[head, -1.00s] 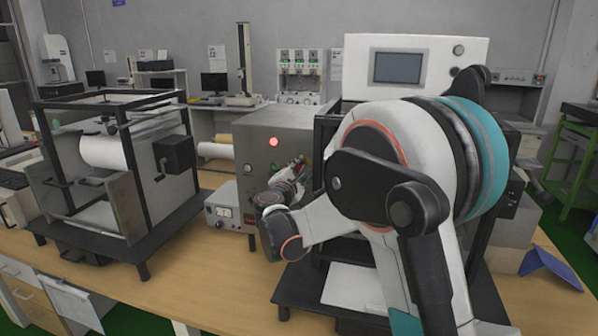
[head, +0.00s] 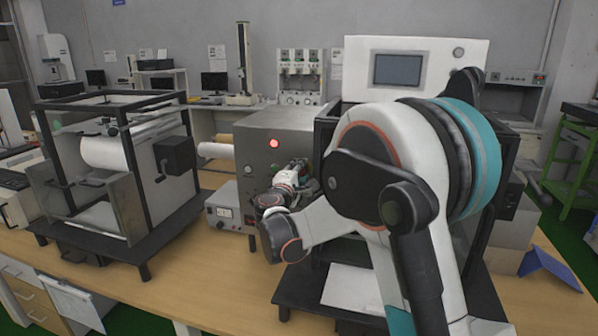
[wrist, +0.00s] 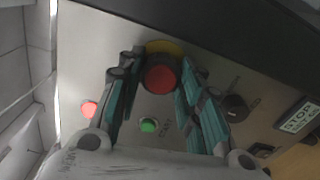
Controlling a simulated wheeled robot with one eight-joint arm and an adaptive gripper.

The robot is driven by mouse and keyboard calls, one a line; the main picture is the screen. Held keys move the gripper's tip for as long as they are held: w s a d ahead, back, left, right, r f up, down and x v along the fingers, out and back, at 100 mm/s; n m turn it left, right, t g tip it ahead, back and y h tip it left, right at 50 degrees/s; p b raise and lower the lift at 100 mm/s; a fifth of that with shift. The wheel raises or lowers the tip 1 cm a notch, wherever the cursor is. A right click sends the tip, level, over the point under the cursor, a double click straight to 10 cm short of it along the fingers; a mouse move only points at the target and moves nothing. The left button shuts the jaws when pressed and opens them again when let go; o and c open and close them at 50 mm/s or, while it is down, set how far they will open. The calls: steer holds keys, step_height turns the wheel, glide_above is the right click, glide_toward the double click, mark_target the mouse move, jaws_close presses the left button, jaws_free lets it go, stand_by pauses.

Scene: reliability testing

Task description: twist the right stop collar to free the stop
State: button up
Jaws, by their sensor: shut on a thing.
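The red stop button (wrist: 159,77) shows in the wrist view as a round red mushroom head on a yellow collar (wrist: 164,47), on a grey metal panel. My gripper (wrist: 160,60) has one teal-padded finger on each side of it and is shut on the red head. The exact contact is partly hidden by the fingers. In the head view my gripper (head: 302,168) is at the front of the grey box (head: 262,135), and it hides the button there.
A small meter box (head: 231,208) stands at the left. A black-framed machine (head: 125,165) stands farther left.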

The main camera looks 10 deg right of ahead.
steer(key=shift+m, duration=1.3)
